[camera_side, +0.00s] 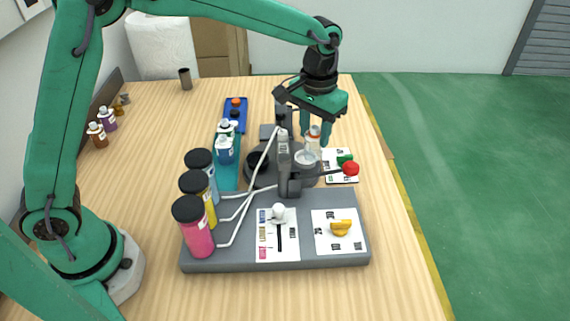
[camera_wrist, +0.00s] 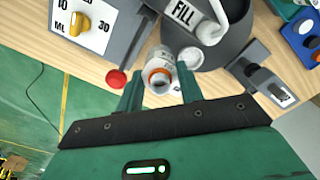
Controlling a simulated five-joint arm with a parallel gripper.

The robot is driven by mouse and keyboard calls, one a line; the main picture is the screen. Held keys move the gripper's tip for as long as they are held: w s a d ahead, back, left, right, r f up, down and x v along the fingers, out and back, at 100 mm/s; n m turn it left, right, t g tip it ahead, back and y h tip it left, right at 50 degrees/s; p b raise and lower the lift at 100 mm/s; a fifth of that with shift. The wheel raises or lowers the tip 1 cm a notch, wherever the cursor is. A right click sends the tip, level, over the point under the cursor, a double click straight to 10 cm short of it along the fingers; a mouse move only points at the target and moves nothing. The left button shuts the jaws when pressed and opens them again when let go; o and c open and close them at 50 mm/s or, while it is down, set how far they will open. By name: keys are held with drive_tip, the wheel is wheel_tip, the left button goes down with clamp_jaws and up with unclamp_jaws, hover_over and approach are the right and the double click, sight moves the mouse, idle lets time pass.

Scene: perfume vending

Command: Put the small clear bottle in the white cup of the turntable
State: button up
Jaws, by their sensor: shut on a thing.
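The small clear bottle (camera_side: 313,142) has an orange and white top and stands about upright between the fingers of my gripper (camera_side: 315,130). My gripper is shut on it, and in the wrist view the fingers (camera_wrist: 160,78) flank the bottle (camera_wrist: 160,70). The white cup (camera_side: 305,158) sits on the dark grey turntable (camera_side: 262,179), under the filling head. In the side view the bottle's lower end shows just behind and above the cup. In the wrist view the cup's rim (camera_wrist: 192,56) is right beside the bottle. I cannot tell whether they touch.
The grey filling column (camera_side: 284,160) stands close left of the bottle. A red ball knob (camera_side: 351,168) is to the right. Pink, yellow and blue large bottles line the machine's left. A teal tray (camera_side: 227,178) holds blue bottles. A grey panel (camera_side: 220,262) carries the dials.

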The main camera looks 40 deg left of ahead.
drive_tip(key=w+a+f, duration=0.4)
drive_tip(key=w+a, duration=0.1)
drive_tip(key=a, duration=0.1)
drive_tip(key=shift+w+f, duration=0.2)
drive_tip(key=shift+f, duration=0.2)
drive_tip(key=shift+f, duration=0.1)
drive_tip(key=shift+f, duration=1.9)
drive_tip(key=shift+f, duration=0.1)
drive_tip(key=o, duration=1)
wheel_tip(320, 180, up, 12)
